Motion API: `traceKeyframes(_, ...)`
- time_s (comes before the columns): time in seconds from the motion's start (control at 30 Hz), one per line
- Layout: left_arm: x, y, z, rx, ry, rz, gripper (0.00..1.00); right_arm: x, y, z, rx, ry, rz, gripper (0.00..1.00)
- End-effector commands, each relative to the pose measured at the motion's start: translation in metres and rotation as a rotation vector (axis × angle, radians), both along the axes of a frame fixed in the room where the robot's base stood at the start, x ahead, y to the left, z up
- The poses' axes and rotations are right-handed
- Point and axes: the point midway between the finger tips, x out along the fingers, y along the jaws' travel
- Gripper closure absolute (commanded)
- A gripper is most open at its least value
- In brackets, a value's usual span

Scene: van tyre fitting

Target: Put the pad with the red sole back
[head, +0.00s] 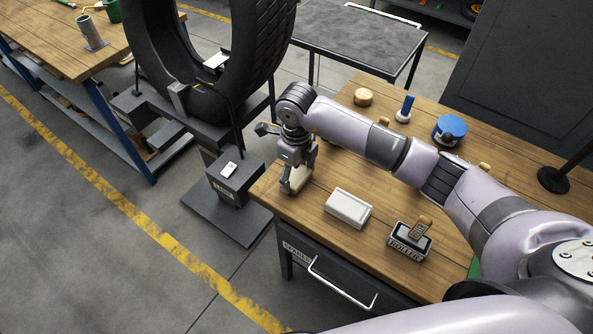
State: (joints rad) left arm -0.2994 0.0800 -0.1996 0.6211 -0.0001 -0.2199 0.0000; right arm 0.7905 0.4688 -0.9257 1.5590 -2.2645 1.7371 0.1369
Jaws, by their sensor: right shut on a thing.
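My right gripper (292,187) points down over the near left corner of the wooden workbench (318,242). It is shut on a pale, cream-coloured block (299,178), partly hidden by the fingers. I cannot see a red sole on this block, and cannot tell whether it touches the bench top. My left gripper is out of view.
A white box (348,208) and a black tray labelled "ROLLER" (410,241) lie in front. A round wooden piece (363,97), a blue-handled item (404,109) and a blue tin (449,130) stand behind my arm. A large tyre (262,60) stands left.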

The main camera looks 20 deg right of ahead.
Motion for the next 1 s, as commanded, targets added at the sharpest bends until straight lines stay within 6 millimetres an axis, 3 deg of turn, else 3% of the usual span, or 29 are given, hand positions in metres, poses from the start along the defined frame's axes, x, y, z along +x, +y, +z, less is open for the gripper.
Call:
traceKeyframes(0.17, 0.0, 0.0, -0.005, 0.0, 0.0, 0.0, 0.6, 0.0, 0.0, -0.005, 0.0, 0.0, 0.0, 0.61)
traceKeyframes(0.2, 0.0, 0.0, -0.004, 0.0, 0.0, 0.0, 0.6, 0.0, 0.0, -0.003, 0.0, 0.0, 0.0, 0.33)
traceKeyframes(0.47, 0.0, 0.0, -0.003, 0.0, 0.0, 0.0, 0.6, 0.0, 0.0, -0.003, 0.001, 0.001, 0.0, 0.15)
traceKeyframes(0.8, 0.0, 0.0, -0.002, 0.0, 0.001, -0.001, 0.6, 0.0, 0.0, -0.001, 0.001, 0.001, 0.0, 0.14)
traceKeyframes(1.0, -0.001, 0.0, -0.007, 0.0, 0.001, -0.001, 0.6, 0.002, 0.0, 0.017, 0.002, -0.005, 0.001, 0.14)
